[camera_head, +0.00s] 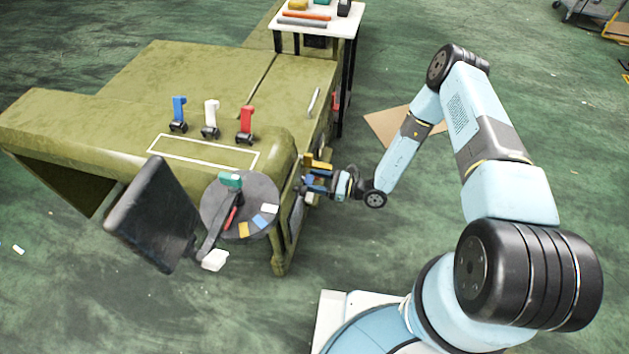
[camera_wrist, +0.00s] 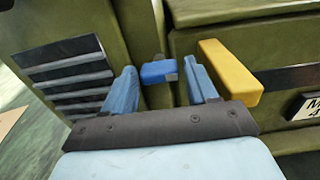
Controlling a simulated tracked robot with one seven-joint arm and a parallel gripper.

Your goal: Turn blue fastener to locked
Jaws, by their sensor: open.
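The blue fastener (camera_wrist: 158,72) is a short blue block with a grey end on the green chassis side, seen in the wrist view. My gripper (camera_wrist: 161,80) is open, with one blue finger on each side of the fastener. Gaps show between the fastener and both fingers, so it is not clasped; depth is hard to judge. In the head view my gripper (camera_head: 312,183) is at the chassis's right side, and the blue fastener cannot be told apart from the fingers there.
A yellow handle (camera_wrist: 230,72) sits close right of my right finger. A slatted vent (camera_wrist: 68,75) is on the left. Blue (camera_head: 179,112), white (camera_head: 211,117) and red (camera_head: 246,122) levers stand on the chassis top. A round dark disc (camera_head: 215,210) lies near its front corner.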

